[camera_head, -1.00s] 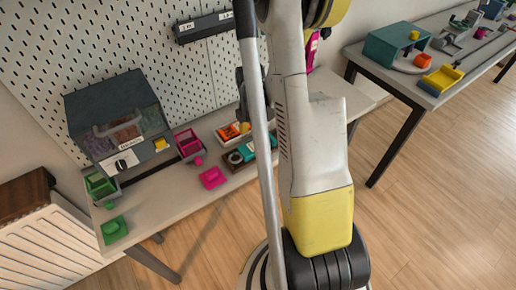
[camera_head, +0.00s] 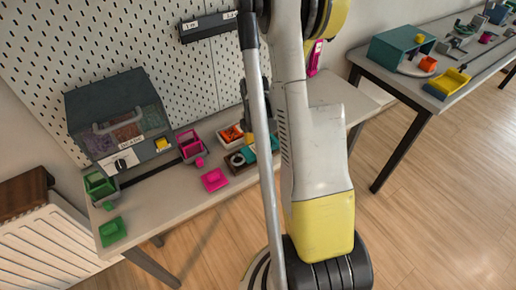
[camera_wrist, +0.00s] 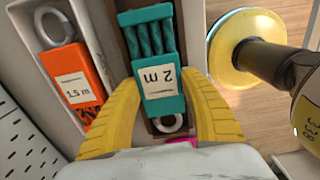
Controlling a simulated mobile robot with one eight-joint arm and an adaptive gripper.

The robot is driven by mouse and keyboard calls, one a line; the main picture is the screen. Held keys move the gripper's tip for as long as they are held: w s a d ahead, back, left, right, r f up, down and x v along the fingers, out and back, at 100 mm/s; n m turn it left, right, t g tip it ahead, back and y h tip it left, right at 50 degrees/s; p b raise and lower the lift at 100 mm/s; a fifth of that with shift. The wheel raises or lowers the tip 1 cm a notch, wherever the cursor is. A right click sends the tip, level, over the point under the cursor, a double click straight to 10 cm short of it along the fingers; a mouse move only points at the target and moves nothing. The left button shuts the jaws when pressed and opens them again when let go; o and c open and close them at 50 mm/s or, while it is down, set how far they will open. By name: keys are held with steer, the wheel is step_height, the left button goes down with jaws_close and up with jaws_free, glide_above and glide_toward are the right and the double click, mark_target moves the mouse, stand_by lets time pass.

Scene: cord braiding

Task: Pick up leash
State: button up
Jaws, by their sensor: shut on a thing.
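The teal leash bundle (camera_wrist: 150,40) with a white "2 m" label lies in a brown tray (camera_wrist: 131,52) in the wrist view. A grey ring shows at its near end. My gripper (camera_wrist: 160,80) has its two yellow fingers shut on the teal leash, one on each side. An orange leash (camera_wrist: 75,85) labelled "1.5 m" lies in a white tray to the left. In the head view the teal leash (camera_head: 249,154) shows partly on the bench, behind my arm's pole. The orange leash (camera_head: 231,133) is beside it. My gripper is mostly hidden there.
A pegboard stands behind. A second table (camera_head: 425,88) is at the right.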

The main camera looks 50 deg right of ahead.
mark_target(255, 148)
step_height(255, 148, up, 5)
steer(key=p, duration=0.2)
steer(key=shift+f+p, duration=0.15)
steer(key=shift+p, duration=0.2)
steer(key=d+r+p, duration=0.3)
steer(key=d+r, duration=0.3)
steer(key=d, duration=0.5)
steer(key=shift+w+d+p, duration=0.35)
steer(key=shift+w, duration=0.1)
steer(key=shift+r, duration=0.1)
